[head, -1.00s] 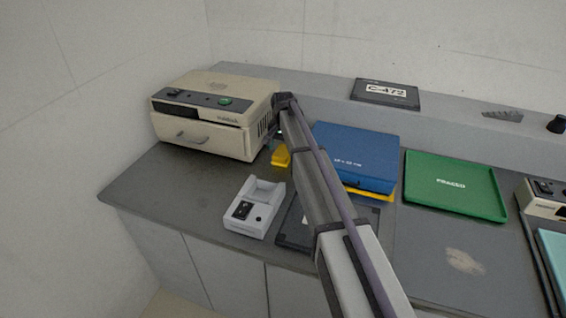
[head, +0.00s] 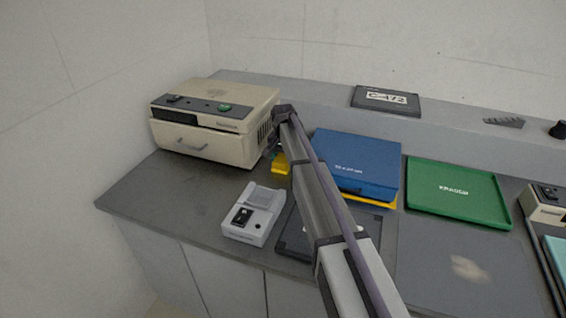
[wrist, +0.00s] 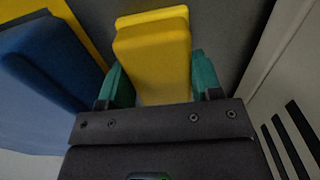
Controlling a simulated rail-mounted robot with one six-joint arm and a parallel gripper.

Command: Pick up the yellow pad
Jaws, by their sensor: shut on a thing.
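The yellow pad (wrist: 152,55) is a small block with a wider top, seen close up in the wrist view. My gripper (wrist: 162,84) has its two teal fingers on either side of the pad and is shut on it. In the head view the pad (head: 281,164) shows beside the right side of the beige machine, partly hidden by my arm. My gripper (head: 274,155) is mostly hidden there. I cannot tell whether the pad touches the counter.
The beige machine (head: 200,142) stands close on the left. A blue case (head: 360,160) over a yellow layer (head: 384,202) is close on the right. A white device (head: 252,215) and dark flat tray (head: 290,241) lie in front. A green tray (head: 455,205) is farther right.

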